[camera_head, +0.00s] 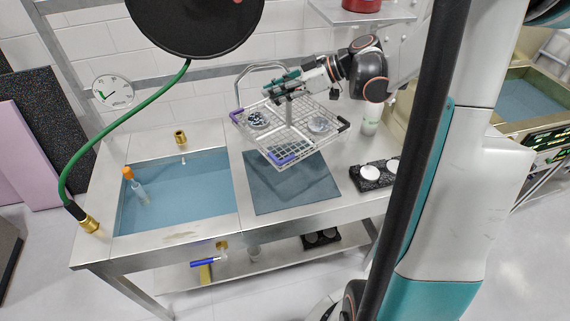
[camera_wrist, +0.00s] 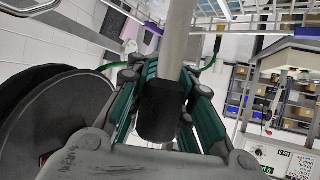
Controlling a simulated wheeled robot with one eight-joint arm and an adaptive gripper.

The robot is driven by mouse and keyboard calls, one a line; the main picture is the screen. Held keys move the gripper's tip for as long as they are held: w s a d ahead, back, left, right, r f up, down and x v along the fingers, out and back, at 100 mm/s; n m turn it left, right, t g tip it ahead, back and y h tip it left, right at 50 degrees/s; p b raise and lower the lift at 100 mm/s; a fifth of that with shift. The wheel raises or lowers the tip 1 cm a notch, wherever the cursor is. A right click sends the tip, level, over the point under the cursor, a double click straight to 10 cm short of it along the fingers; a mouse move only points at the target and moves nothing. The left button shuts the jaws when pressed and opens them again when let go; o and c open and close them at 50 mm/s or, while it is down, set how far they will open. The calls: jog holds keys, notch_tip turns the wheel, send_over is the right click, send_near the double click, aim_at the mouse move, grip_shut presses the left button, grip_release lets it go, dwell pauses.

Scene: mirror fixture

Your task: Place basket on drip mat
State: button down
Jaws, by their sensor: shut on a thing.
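The wire basket (camera_head: 289,156) holds round mirror pieces and shows in the head view, with purple and dark pads on its corners. My gripper (camera_head: 287,95) is shut on the basket's upright handle post and holds the basket in the air, slightly tilted. In the wrist view my gripper (camera_wrist: 163,100) is around the grey handle post (camera_wrist: 176,40). The dark blue-grey drip mat (camera_head: 298,197) lies flat on the steel bench, under and in front of the basket. The basket hides the mat's back part. I cannot tell the exact height between them.
A water-filled basin (camera_head: 190,200) is sunk in the bench left of the mat. A black holder with white discs (camera_head: 374,175) stands to the right. A white bottle (camera_head: 370,120) stands behind it.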

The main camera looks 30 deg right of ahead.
notch_tip(320, 180, down, 20)
jog(key=b, duration=0.6)
jog(key=shift+r, duration=0.25)
jog(key=c, duration=1.4)
grip_release()
jog(key=shift+f+b, duration=0.1)
jog(key=shift+b, duration=0.2)
jog(key=p+v, duration=0.3)
jog(key=v, duration=0.9)
